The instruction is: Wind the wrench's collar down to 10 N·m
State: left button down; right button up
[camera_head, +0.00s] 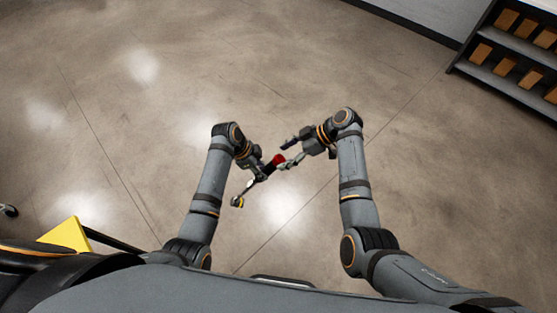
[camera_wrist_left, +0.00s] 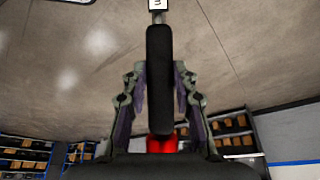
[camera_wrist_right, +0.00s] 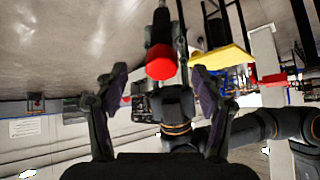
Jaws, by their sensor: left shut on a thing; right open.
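The wrench has a black handle (camera_wrist_left: 159,75), with a red collar (camera_head: 278,160) at one end and its head (camera_head: 237,202) at the other. My left gripper (camera_head: 264,170) is shut on the handle and holds the wrench in the air above the floor. In the left wrist view the collar (camera_wrist_left: 162,145) lies below the handle, towards the palm. My right gripper (camera_head: 288,152) is open, its fingers near the collar. In the right wrist view the collar's end (camera_wrist_right: 161,62) is ahead, between the two fingertips and a little above. I cannot read any torque setting.
A shelf (camera_head: 510,45) with brown boxes stands at the upper right, by a wall. A yellow object (camera_head: 66,236) is at the lower left, and a yellow piece (camera_wrist_right: 222,56) shows in the right wrist view. The floor around the arms is clear.

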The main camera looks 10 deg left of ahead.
jog(key=shift+r, duration=0.1)
jog(key=shift+a+r+v, duration=0.1)
jog(key=shift+v, duration=0.7)
jog(key=shift+a+r+v, duration=0.15)
jog(key=shift+v, duration=0.65)
jog(key=shift+a+r+v, duration=0.1)
jog(key=shift+v, duration=0.7)
jog(key=shift+f, duration=0.2)
jog(key=shift+c, duration=1.3)
jog(key=m+t+y, duration=0.5)
jog(key=y, duration=0.4)
send_near(278, 159)
jog(key=x, duration=0.3)
jog(key=f+x, duration=0.1)
jog(key=x, duration=0.6)
jog(key=shift+w+f, duration=0.2)
jog(key=shift+w, duration=0.15)
